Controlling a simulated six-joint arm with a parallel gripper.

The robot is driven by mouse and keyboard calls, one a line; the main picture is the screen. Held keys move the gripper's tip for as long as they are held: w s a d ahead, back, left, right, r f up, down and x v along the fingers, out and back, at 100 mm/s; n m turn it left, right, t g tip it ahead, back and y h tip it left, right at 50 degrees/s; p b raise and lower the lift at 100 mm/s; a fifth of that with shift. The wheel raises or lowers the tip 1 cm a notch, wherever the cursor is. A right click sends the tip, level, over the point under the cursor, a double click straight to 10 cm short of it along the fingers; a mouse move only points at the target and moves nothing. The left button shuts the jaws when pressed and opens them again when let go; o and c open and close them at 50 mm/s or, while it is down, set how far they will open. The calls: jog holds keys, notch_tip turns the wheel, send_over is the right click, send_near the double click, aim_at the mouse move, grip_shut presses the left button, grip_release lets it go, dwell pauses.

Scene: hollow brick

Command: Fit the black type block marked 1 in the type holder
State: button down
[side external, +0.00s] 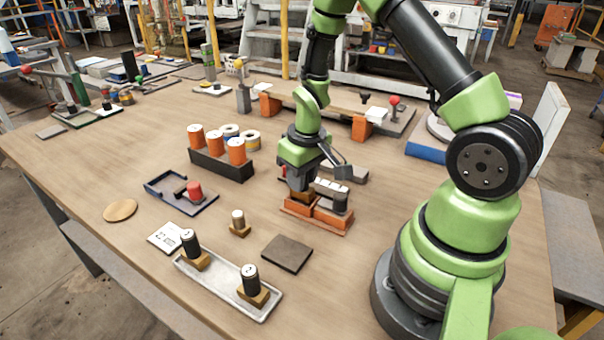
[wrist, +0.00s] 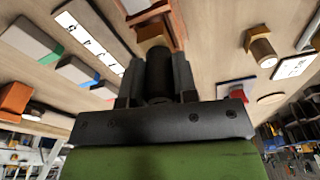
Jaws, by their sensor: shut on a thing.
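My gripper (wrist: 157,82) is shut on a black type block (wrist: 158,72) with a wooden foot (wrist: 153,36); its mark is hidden. In the side external view my gripper (side external: 301,186) is at the left part of the orange type holder (side external: 322,222). The holder also shows at the top of the wrist view (wrist: 178,14). The held block's foot is close to the holder; I cannot tell whether it is seated. Two black blocks, left (side external: 190,243) and right (side external: 250,281), stand on wooden feet in a pale tray (side external: 222,284).
A tan block (side external: 238,219) and a dark flat plate (side external: 287,253) lie in front of the holder. A black rack (side external: 222,165) of orange cylinders and a blue-grey tray (side external: 180,194) with a red-ended piece are to the left. A white marked card (side external: 166,237) lies by the pale tray.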

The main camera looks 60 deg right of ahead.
jog(key=shift+f, duration=1.1)
jog(key=c, duration=0.8)
grip_release()
jog(key=r, duration=0.6)
jog(key=s+r, duration=0.1)
jog(key=r, duration=0.3)
jog(key=shift+a, duration=0.1)
jog(key=shift+f, duration=0.1)
jog(key=s+a+r+m+t+y, duration=0.1)
jog(key=s+a+r+t, duration=0.2)
jog(key=s+a+r, duration=0.2)
jog(key=s+a+r+t+y, duration=0.1)
jog(key=s+a+r, duration=0.5)
jog(key=r, duration=0.6)
jog(key=shift+s+r+m+t, duration=0.2)
jog(key=shift+s+m+t, duration=0.2)
jog(key=shift+s+t, duration=0.5)
